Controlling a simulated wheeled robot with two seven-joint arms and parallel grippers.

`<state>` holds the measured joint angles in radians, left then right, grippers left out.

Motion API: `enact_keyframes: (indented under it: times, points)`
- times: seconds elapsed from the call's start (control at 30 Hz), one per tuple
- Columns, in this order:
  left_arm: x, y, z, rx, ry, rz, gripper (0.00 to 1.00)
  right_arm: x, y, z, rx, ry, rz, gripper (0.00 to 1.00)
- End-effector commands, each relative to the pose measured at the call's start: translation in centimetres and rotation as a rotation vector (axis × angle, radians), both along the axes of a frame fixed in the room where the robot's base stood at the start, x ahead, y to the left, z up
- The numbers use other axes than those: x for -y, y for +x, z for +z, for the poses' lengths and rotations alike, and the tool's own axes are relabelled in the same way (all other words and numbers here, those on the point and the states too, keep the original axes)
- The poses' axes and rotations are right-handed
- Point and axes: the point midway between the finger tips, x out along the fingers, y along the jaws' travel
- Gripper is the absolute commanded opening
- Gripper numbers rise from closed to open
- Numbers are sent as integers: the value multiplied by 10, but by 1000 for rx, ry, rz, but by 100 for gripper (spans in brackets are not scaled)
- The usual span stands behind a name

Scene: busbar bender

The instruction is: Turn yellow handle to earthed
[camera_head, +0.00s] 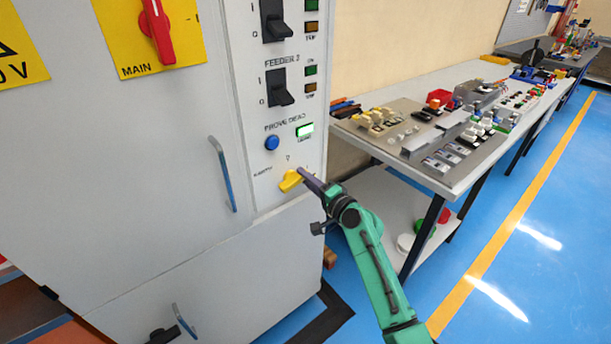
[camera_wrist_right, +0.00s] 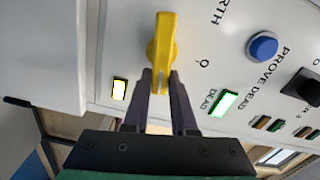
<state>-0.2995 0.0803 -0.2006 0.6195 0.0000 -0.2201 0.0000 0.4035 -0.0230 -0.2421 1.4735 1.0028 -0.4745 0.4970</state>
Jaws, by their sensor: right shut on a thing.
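The yellow handle (camera_head: 290,181) is a small rotary knob low on the grey cabinet's control panel, below the blue button. An "EARTH" label is to its left and an "O" mark is above it in the head view. My right gripper (camera_head: 306,176) reaches it from the right. In the right wrist view the handle (camera_wrist_right: 162,42) stands upright in the picture, and its near end is between the fingers of my right gripper (camera_wrist_right: 160,82), which is shut on it. The fingers hide part of the handle in the head view. My left gripper is not in view.
The blue button (camera_head: 272,143) and a lit green "DEAD" lamp (camera_head: 305,130) are above the handle. Black feeder switches (camera_head: 279,90) are higher up. A door handle (camera_head: 223,174) stands out to the left. A workbench (camera_head: 455,180) with parts is to the right.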

Motion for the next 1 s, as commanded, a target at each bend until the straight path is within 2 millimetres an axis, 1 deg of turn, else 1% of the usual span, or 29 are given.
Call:
enact_keyframes:
  times: [0.2, 0.4, 0.93, 0.97, 1.0]
  points:
    - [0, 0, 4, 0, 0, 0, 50, 1, 0, -3, -78, 106, -1, 0]
    - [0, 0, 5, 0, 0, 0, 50, 0, 0, -5, -116, 160, 0, 0]
    - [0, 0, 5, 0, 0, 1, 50, 0, 0, -6, -132, 181, 0, 0]
    - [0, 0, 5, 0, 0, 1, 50, 0, 0, -6, -132, 181, 0, 33]
    - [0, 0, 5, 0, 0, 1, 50, 0, 0, -6, -132, 181, 0, 48]
